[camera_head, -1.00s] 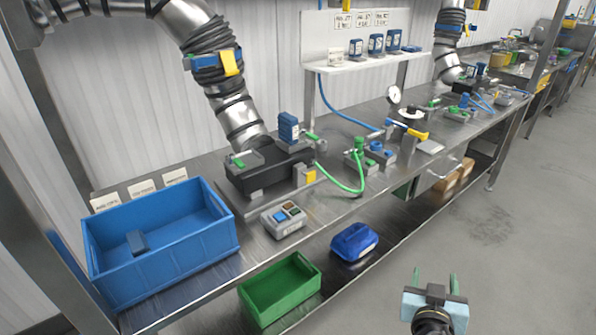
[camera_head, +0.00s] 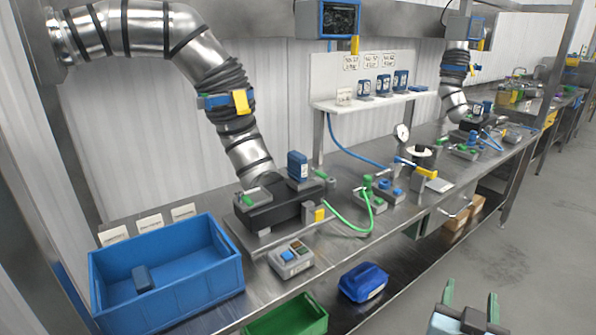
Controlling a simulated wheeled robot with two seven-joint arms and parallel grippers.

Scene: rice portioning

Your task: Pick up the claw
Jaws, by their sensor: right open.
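I cannot make out anything that is clearly a claw in the head view. My right gripper (camera_head: 470,298) is at the bottom right edge, with its two green fingers apart and nothing seen between them. It is over the floor side, in front of the bench and apart from everything on it. Its wrist is cut off by the frame. My left gripper is not in view.
A steel workbench (camera_head: 345,250) runs along the wall, carrying a blue bin (camera_head: 190,292), a grey button box (camera_head: 291,262) and a black fixture (camera_head: 275,210). A blue case (camera_head: 362,282) and a green bin (camera_head: 300,318) sit below. The floor (camera_head: 520,240) at right is clear.

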